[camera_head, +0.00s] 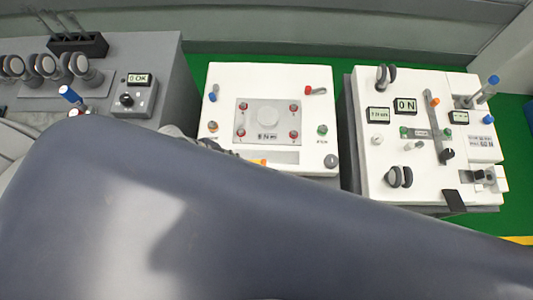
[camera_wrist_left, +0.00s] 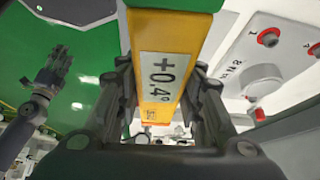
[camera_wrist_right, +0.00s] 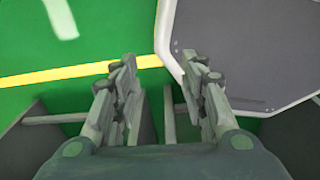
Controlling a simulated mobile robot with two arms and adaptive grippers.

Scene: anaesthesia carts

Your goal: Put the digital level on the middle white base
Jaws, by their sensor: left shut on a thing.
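The digital level (camera_wrist_left: 165,70) is a yellow bar with a display reading +0.4°. My left gripper (camera_wrist_left: 165,90) is shut on it, a finger on each side. The middle white base (camera_head: 225,80) shows in the head view, with a grey plate and small knobs; part of it also shows at the right in the left wrist view (camera_wrist_left: 225,45). In the head view a large arm link of mine hides most of the left gripper, and only a small orange-yellow piece, likely the level, shows at the base's front edge. My right gripper (camera_wrist_right: 162,75) is open and empty.
A white cart panel (camera_head: 440,90) with dials and displays stands to the right. A grey unit (camera_head: 150,60) with round gauges stands to the left. Green floor shows between them. The right wrist view shows floor with a yellow line (camera_wrist_right: 80,74) and a grey panel (camera_wrist_right: 245,50).

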